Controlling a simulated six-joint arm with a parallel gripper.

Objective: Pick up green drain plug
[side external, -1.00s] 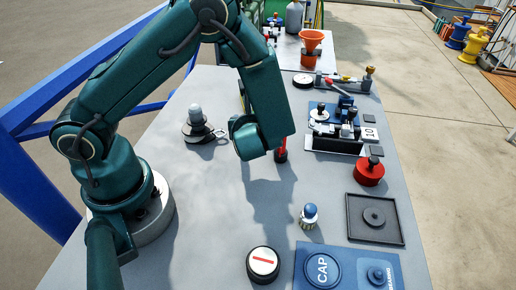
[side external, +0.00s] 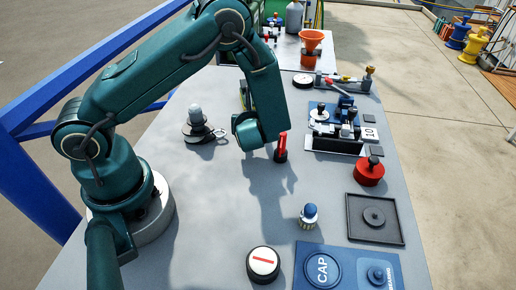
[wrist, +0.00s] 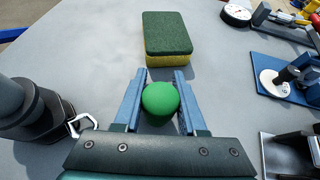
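The green drain plug (wrist: 160,98) shows in the wrist view as a round green top between the two blue fingers of my gripper (wrist: 160,82). The fingers are apart, one on each side of the plug. Any gap between fingers and plug is too small to judge, and I cannot tell whether they touch it. The lower part of the plug is hidden. In the side external view my arm hides the plug and the fingers.
A green and yellow sponge (wrist: 167,35) lies just beyond the fingertips. A dark stand with a metal ring (wrist: 80,123) is at the left. A red-handled object (side external: 281,148) stands right of my wrist. Blue-based fixtures (wrist: 283,72) are at the right.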

